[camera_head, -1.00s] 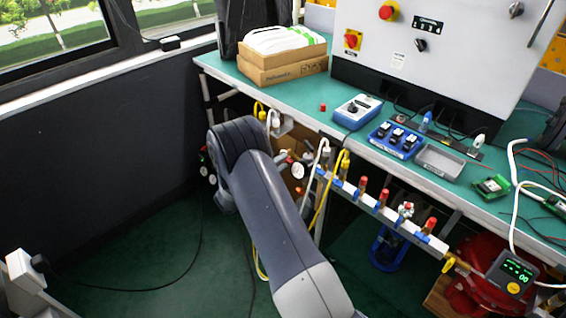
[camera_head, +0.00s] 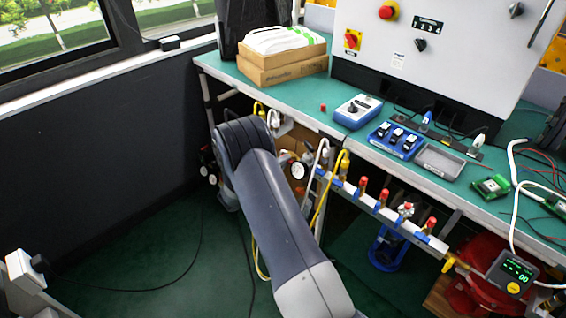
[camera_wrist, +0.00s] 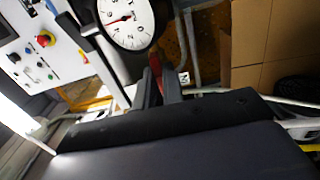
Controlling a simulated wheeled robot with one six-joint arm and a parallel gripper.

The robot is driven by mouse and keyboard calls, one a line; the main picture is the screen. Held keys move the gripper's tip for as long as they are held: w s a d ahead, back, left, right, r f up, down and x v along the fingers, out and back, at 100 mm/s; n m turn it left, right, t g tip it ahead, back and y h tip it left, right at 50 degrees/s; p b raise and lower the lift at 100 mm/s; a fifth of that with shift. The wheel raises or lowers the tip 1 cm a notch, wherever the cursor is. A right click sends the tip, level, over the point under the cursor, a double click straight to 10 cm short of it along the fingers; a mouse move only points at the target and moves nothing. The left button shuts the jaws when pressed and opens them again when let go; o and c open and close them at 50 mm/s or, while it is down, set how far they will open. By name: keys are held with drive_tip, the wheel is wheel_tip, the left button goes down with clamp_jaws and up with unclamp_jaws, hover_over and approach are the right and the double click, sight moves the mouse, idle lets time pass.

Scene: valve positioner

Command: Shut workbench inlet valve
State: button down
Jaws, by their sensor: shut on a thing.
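The inlet valve appears as a narrow red handle (camera_wrist: 155,66) in the wrist view, just below a round white pressure gauge (camera_wrist: 127,20). My gripper (camera_wrist: 157,82) has its dark fingers closed around the red handle. The valve body is mostly hidden by the fingers and the gauge. In the head view my arm covers the gripper and the handle, under the left part of the green workbench (camera_head: 290,98).
A manifold (camera_head: 385,212) with several red-capped fittings runs along the bench front, right of my arm. Yellow and white hoses (camera_head: 322,205) hang close beside my arm. A dark wall (camera_head: 90,150) stands at left. Green floor (camera_head: 150,255) is mostly clear.

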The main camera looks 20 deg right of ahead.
drive_tip(key=shift+f+n, duration=0.1)
drive_tip(key=shift+n, duration=0.2)
drive_tip(key=shift+n+b, duration=0.75)
drive_tip(key=shift+n, duration=7.85)
drive_tip(key=c, duration=1.5)
unclamp_jaws()
drive_tip(key=v, duration=1)
drive_tip(key=shift+s+a+p, duration=0.15)
drive_tip(key=shift+a+p, duration=0.2)
drive_tip(key=shift+a, duration=0.05)
